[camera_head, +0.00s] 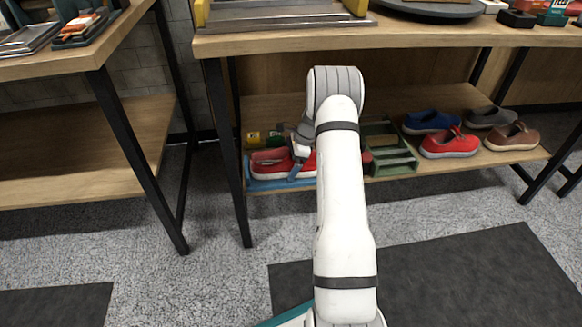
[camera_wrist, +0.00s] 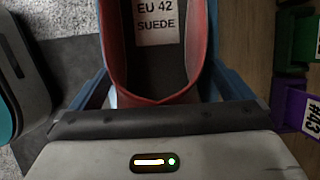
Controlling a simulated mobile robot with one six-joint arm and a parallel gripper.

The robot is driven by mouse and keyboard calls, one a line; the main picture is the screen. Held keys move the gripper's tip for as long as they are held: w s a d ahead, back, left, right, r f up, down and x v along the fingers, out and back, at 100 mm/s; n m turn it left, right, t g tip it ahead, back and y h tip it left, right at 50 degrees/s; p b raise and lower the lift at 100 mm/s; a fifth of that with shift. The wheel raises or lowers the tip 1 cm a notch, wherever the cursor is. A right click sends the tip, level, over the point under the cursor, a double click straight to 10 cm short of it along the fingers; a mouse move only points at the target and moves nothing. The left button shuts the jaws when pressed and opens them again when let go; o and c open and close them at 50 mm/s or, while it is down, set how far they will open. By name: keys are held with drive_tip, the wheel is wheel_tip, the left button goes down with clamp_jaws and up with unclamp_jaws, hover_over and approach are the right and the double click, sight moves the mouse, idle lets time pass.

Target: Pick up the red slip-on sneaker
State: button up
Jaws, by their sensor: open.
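A red slip-on sneaker (camera_head: 268,163) with a pale sole sits on a blue tray (camera_head: 262,185) on the lower shelf. In the wrist view the red shoe (camera_wrist: 118,60) shows its open collar and an insole label reading "EU 42 SUEDE". Another red slip-on (camera_head: 450,143) stands farther right on the same shelf.
Blue (camera_head: 430,122), grey (camera_head: 490,117) and brown (camera_head: 512,137) shoes stand around the right-hand red one. A green crate (camera_head: 392,160) is right of my arm. The tabletop (camera_head: 440,32) overhangs the shelf; a black leg (camera_head: 228,150) stands left.

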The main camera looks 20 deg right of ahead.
drive_tip(key=shift+c, duration=0.2)
drive_tip(key=shift+r, duration=0.1)
drive_tip(key=c, duration=1)
